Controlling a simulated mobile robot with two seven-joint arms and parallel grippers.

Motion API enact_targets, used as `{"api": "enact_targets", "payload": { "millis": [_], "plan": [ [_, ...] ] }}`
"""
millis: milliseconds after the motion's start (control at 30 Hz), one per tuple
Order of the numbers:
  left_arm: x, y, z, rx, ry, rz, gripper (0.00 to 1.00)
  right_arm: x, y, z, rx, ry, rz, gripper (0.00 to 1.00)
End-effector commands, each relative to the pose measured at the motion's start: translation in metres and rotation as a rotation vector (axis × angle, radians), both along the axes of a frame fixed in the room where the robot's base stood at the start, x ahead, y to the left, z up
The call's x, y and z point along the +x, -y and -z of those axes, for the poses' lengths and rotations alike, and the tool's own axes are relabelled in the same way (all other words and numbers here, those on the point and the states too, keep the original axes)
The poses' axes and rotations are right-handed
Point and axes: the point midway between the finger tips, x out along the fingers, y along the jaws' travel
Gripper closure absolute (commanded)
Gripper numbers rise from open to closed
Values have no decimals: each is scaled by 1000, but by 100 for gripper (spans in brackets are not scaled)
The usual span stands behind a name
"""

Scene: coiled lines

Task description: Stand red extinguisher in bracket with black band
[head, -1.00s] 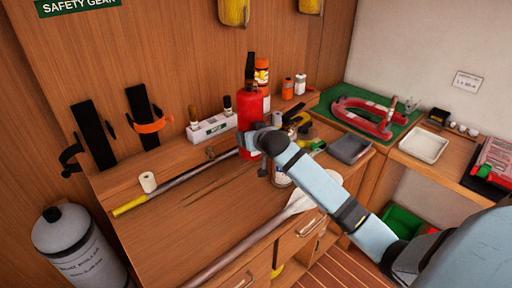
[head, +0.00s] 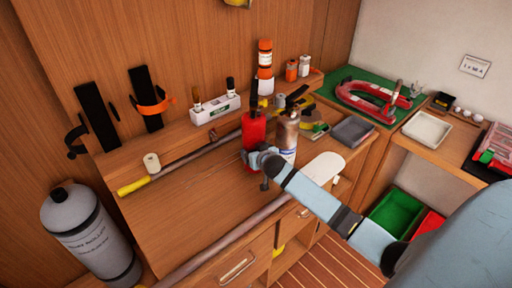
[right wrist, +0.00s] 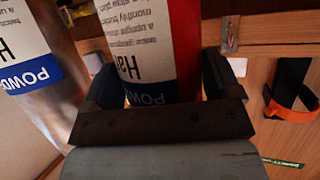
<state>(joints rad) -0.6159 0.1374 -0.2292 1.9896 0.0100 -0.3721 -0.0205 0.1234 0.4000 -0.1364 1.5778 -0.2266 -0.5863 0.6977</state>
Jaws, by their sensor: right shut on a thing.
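My right gripper (head: 262,158) is shut on the red extinguisher (head: 254,130), which it holds roughly upright by its lower body over the bench. In the right wrist view its red side and white-and-blue label (right wrist: 160,50) sit between the fingers. The bracket with the black band (head: 75,140) is the left one on the wooden wall, well left of the extinguisher; it looks empty. The bracket with the orange band (head: 153,107) is beside it, also empty. My left gripper is not in view.
A silver extinguisher (head: 288,138) stands close to the right of the red one. A yellow-ended pole (head: 133,186), a white roll (head: 152,162) and a white holder (head: 215,110) lie between it and the brackets. A grey cylinder (head: 88,235) stands at lower left.

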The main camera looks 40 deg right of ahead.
Motion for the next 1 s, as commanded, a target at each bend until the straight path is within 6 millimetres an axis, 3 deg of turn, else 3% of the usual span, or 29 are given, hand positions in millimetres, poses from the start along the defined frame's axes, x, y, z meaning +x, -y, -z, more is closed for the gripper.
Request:
{"api": "enact_targets", "payload": {
  "millis": [233,633,667,700,1000],
  "plan": [
    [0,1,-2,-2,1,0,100,1,0,24,-1,6,-1,60],
    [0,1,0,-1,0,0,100,1,0,29,0,7,-1,60],
    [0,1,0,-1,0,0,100,0,0,33,0,-2,0,10],
    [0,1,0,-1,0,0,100,-1,0,33,0,-2,0,1],
    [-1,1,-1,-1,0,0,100,-3,-1,30,0,-2,0,0]
  ]
}}
